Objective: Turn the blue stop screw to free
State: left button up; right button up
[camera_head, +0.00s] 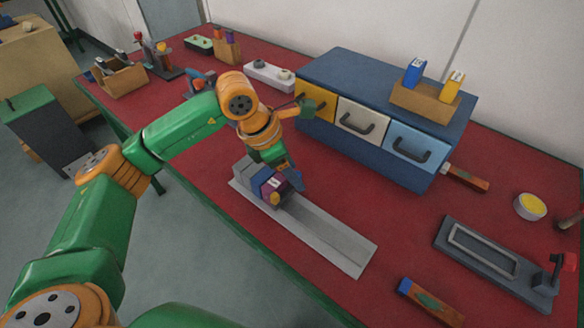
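My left arm reaches in from the left, and its gripper (288,181) points down at a row of blocks on a grey metal rail (335,240). The row has a grey block (245,170), a blue block (259,182) and a dark purple block (270,190) with a white mark. The fingers are at the right side of the purple block; I cannot tell whether they touch it or how far they are open. A small yellowish round part shows on the purple block's front. I cannot clearly pick out a blue stop screw; the gripper covers part of the row. My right gripper is not in view.
A blue cabinet (385,78) with yellow, white and light-blue drawers stands behind the rail. A dark grey fixture (455,262), a yellow-topped tin (530,206) and a blue-ended tool (430,303) lie to the right. The rail's right half is bare. The red table's front edge is close to the rail.

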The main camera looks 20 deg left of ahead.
aim_at(283, 191)
pick_arm(q)
grip_shut()
jog(key=n+b, duration=0.2)
jog(key=shift+s+f+n+t+y, duration=0.1)
jog(key=shift+f+n+t+y, duration=0.2)
jog(key=shift+t, duration=0.1)
jog(key=shift+d+r+n+y+b, duration=0.15)
jog(key=shift+n+b, duration=0.1)
jog(key=shift+n, duration=0.2)
jog(key=shift+a+r+n+y+b, duration=0.1)
jog(key=shift+n+y+b, duration=0.1)
jog(key=shift+n, duration=0.25)
jog(key=shift+r, duration=0.1)
jog(key=shift+o, duration=0.3)
grip_release()
jog(key=v, duration=0.7)
